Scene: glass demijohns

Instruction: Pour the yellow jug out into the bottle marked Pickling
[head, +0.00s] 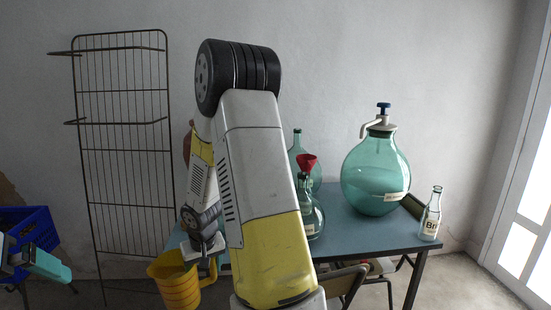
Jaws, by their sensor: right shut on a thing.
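The yellow jug (174,284) hangs in front of the table's left end, its open top showing. My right gripper (207,254) is shut on the jug's handle side; my own forearm hides part of this. A big green demijohn (374,180) with a blue-topped white fitting has a small label that I cannot read. A smaller green bottle (315,215) with a red funnel (307,162) in its neck is partly behind my arm. I cannot tell which bottle is marked Pickling. What appears to be my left gripper (42,264) shows at the left edge, its jaws unclear.
A blue-grey table (362,234) carries the bottles. A clear bottle (430,215) marked "Bri" stands at its right corner, beside a dark flat object (412,206). Another green bottle (298,142) stands behind the funnel. A wire rack (122,150) and blue crate (38,228) are at left.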

